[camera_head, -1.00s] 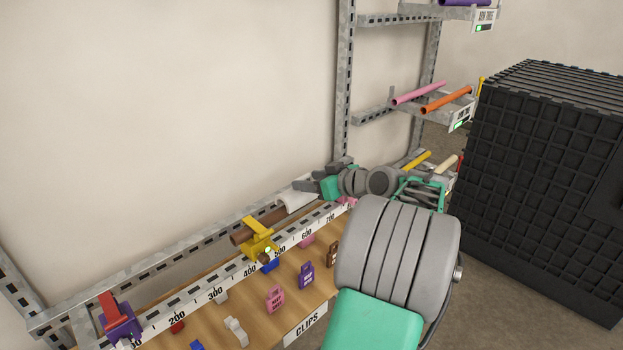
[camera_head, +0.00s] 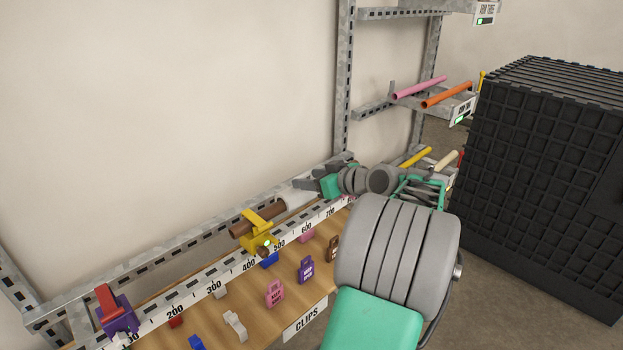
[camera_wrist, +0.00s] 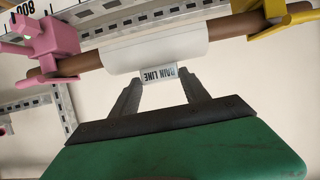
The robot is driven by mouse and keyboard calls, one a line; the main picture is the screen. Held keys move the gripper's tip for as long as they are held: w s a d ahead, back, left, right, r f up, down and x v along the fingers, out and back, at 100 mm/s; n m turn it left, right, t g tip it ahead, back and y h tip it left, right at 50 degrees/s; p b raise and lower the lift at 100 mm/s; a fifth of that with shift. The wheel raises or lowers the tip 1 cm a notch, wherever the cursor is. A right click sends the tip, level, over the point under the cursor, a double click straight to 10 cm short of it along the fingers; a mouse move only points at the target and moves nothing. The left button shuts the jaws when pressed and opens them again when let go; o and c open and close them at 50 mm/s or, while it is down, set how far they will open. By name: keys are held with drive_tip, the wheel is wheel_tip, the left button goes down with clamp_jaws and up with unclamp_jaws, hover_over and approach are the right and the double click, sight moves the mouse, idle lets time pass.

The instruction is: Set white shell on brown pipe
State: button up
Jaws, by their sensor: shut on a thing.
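The white shell (camera_wrist: 155,48) lies along the brown pipe (camera_wrist: 228,27) in the wrist view, covering a stretch of it between the pink clamp (camera_wrist: 50,42) and the yellow clamp (camera_wrist: 283,14). The pipe shows at both shell ends; how fully the shell seats is hidden. My gripper (camera_wrist: 160,82) is shut on the shell at its tab, which bears a "MAIN LINE" label. In the head view, the shell (camera_head: 300,198) is partly hidden by my gripper (camera_head: 318,184), and the pipe (camera_head: 268,215) emerges left of it through the yellow clamp (camera_head: 258,235).
A numbered ruler rail (camera_head: 203,297) runs along the cart. Several coloured clips lie on the wooden board (camera_head: 255,318) in front. A purple clamp with a red top (camera_head: 115,312) stands at the left end. A black crate (camera_head: 555,190) stands right; shelves with pipes are behind.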

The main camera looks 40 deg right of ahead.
idle(0.3)
drive_tip(key=o, duration=1.4)
drive_tip(key=shift+s, duration=0.1)
